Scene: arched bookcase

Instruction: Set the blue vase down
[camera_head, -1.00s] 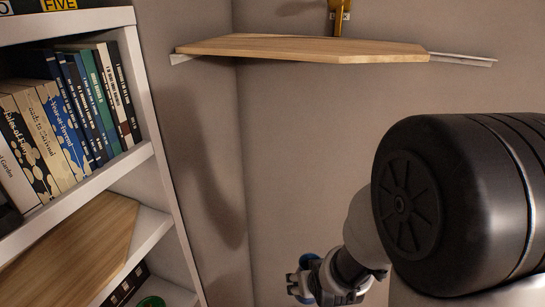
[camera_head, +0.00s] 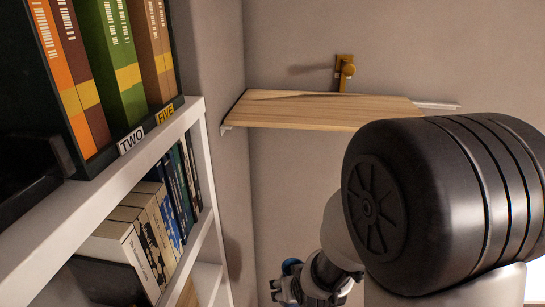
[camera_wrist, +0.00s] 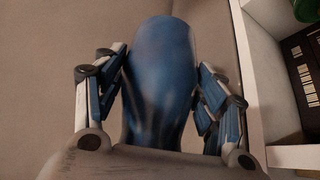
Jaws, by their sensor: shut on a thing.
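The blue vase (camera_wrist: 160,75) fills the middle of the wrist view, between the two fingers of my gripper (camera_wrist: 160,95). My gripper is shut on it from both sides. The vase's far end points away from the wrist, and its lower part is hidden behind my wrist housing. In the head view my gripper (camera_head: 287,285) shows small at the bottom centre, below the wall shelf. A small blue patch of the vase (camera_head: 291,266) shows there, and the rest is hidden.
A wooden wall shelf (camera_head: 320,108) juts out in the corner, its top bare, with a brass fixture (camera_head: 345,70) above it. A white bookcase (camera_head: 100,205) with rows of books stands at the left. In the wrist view a bookcase edge (camera_wrist: 248,80) lies to the right.

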